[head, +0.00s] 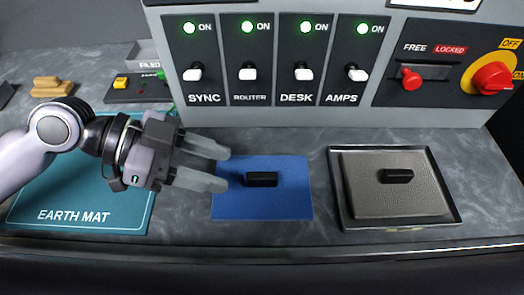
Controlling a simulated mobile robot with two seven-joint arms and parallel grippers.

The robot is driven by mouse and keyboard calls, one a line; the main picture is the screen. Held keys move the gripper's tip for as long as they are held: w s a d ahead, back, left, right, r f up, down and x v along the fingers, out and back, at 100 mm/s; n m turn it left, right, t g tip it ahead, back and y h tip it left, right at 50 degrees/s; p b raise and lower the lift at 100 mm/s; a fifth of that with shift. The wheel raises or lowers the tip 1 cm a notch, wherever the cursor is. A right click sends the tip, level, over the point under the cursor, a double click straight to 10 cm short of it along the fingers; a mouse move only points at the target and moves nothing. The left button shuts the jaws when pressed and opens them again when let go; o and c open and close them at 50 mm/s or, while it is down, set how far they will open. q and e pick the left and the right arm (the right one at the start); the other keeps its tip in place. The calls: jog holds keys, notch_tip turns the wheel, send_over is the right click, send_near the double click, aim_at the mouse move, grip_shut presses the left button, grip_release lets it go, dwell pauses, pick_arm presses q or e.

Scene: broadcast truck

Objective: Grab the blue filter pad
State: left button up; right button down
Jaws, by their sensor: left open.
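The blue filter pad (290,200) lies flat on the grey counter, left of a tray. A black block-shaped handle (262,179) sits on its middle. My left gripper (222,169) comes in from the left, open and empty. Its two pale fingers point right, with their tips over the pad's left edge and short of the handle. I cannot tell how high they are above the pad. My right gripper is not in view.
A shallow metal tray (338,190) holds a grey pad (395,205) with a black handle. A teal earth mat (90,190) lies under my left arm. A panel of switches (275,60) stands behind. Bare counter separates pad and tray.

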aim_at(256, 175)
pick_arm(q)
jog(key=shift+w, duration=0.25)
jog(key=shift+d, duration=0.3)
jog(key=shift+x, duration=0.8)
jog(key=shift+p+x, duration=0.5)
jog(key=shift+x, duration=2)
jog(key=shift+w+a+f, duration=0.1)
jog(key=shift+f, duration=0.05)
grip_shut()
